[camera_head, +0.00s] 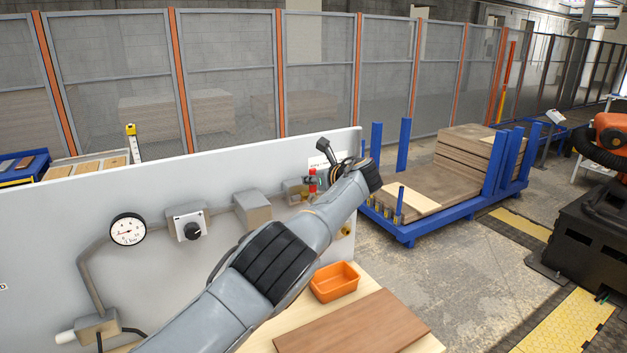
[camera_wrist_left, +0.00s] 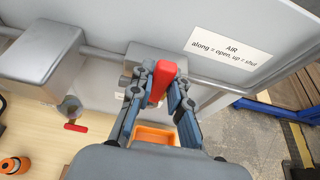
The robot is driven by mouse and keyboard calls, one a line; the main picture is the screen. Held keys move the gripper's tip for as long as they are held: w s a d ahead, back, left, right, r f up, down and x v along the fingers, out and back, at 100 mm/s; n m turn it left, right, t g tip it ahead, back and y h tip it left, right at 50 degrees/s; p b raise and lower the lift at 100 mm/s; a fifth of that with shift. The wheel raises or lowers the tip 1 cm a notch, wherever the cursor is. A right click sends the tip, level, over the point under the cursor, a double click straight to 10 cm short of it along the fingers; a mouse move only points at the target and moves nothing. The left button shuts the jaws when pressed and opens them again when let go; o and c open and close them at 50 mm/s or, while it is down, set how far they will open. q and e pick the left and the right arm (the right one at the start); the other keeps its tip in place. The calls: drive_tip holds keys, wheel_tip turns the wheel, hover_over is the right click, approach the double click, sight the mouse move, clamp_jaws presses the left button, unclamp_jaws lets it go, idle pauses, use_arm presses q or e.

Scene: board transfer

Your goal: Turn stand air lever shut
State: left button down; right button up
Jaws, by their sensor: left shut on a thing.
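The red air lever (camera_wrist_left: 161,80) sits at a grey box on the stand's pipe, beside a white label (camera_wrist_left: 231,45) reading "AIR, along = open, up = shut". My left gripper (camera_wrist_left: 158,92) is shut on the lever, with one finger on each side of it. In the head view the red lever (camera_head: 312,182) looks roughly upright against the pale panel (camera_head: 240,185). My left gripper (camera_head: 318,183) is partly hidden there by its own wrist. My right gripper is in neither view.
An orange bin (camera_head: 335,281) and a brown board (camera_head: 352,325) lie on the wooden bench below. A gauge (camera_head: 128,230) and a knob box (camera_head: 187,223) are on the panel to the left. A blue board rack (camera_head: 440,218) stands beyond.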

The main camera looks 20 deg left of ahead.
use_arm(q)
drive_tip(key=shift+s+f, duration=0.1)
drive_tip(key=shift+f, duration=0.3)
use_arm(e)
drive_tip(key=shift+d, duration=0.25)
use_arm(q)
drive_tip(key=c, duration=1.3)
unclamp_jaws()
drive_tip(key=shift+o, duration=0.4)
drive_tip(key=shift+r, duration=0.15)
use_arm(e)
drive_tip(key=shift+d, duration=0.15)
use_arm(q)
drive_tip(key=shift+r, duration=0.1)
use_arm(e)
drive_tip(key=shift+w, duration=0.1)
use_arm(q)
drive_tip(key=shift+d, duration=0.2)
drive_tip(key=v, duration=1.1)
drive_tip(key=shift+s+d+r, duration=0.15)
drive_tip(key=shift+s+d, duration=0.05)
drive_tip(key=shift+s, duration=0.05)
